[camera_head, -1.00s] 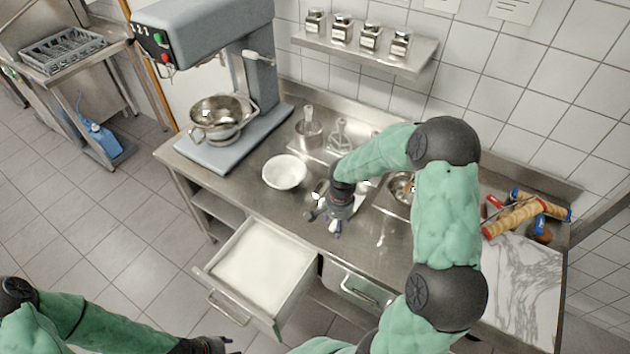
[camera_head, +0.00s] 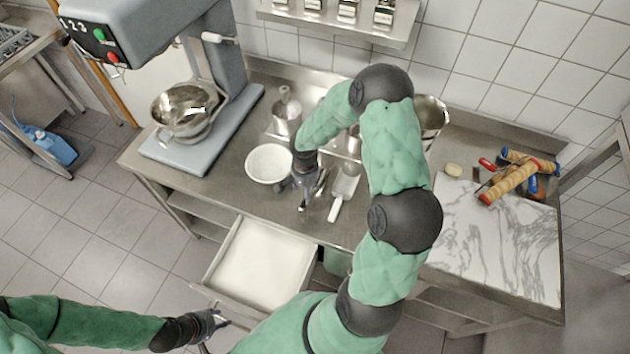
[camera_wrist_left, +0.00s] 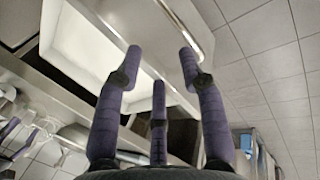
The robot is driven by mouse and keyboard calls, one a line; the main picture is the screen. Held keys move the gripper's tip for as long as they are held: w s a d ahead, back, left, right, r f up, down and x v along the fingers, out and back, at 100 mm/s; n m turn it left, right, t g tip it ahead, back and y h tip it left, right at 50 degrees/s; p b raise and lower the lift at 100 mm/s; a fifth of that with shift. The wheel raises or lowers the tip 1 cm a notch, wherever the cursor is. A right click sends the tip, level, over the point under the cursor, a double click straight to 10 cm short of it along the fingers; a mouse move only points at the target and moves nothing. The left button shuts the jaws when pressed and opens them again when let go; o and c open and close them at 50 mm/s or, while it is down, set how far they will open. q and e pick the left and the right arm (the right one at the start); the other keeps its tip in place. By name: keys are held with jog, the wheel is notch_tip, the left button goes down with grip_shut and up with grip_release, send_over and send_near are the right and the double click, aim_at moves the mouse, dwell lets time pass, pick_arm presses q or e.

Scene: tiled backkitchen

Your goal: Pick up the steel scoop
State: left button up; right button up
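A steel scoop-like tool (camera_head: 347,180) with a pale handle lies on the steel counter (camera_head: 232,185), right of my right gripper. My right gripper (camera_head: 302,190) hangs low over the counter beside the white bowl (camera_head: 268,164). A small shiny metal piece shows by its fingers; whether it holds it I cannot tell. My left gripper (camera_head: 212,322) is in front of the counter, near the handle of the pulled-out drawer. In the left wrist view its purple fingers (camera_wrist_left: 160,75) are spread with nothing between them.
The open drawer (camera_head: 225,248) with a white inside juts out from the counter. A mixer with a steel bowl (camera_head: 183,112) stands at the left. Rolling pins (camera_head: 520,180) and a marble slab (camera_head: 500,235) lie at the right. A spice shelf (camera_head: 335,22) hangs on the wall.

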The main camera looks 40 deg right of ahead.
aim_at(313, 188)
jog(key=shift+s+f, duration=0.2)
jog(key=shift+f, duration=0.35)
jog(key=f, duration=0.4)
jog(key=shift+s+d+f, duration=0.1)
jog(key=shift+d, duration=0.25)
grip_shut()
